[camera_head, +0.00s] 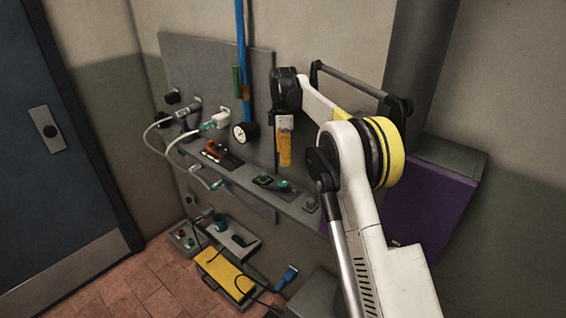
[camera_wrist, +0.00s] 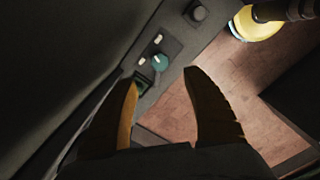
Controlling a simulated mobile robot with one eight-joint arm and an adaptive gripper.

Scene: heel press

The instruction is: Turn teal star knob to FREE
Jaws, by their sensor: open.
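A round teal knob (camera_wrist: 160,62) sits on a dark plate on the narrow ledge, with two small pale marks beside it. It also shows in the head view (camera_head: 283,185). Its star shape and any lettering are too small to read. A second teal part (camera_wrist: 141,86) lies beside it, partly behind a fingertip; it shows in the head view too (camera_head: 264,178). My gripper (camera_head: 285,162) points down above the ledge with yellow fingers. In the wrist view my gripper (camera_wrist: 161,84) is open and empty, its fingers apart, with the round teal knob just beyond the gap between the tips.
A dark knob (camera_wrist: 198,12) stands farther along the ledge (camera_head: 240,185). A grey back panel (camera_head: 200,65) rises behind it, with a gauge (camera_head: 240,132), a blue pipe (camera_head: 241,60) and white cables. A yellow box (camera_head: 224,272) lies below near the floor.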

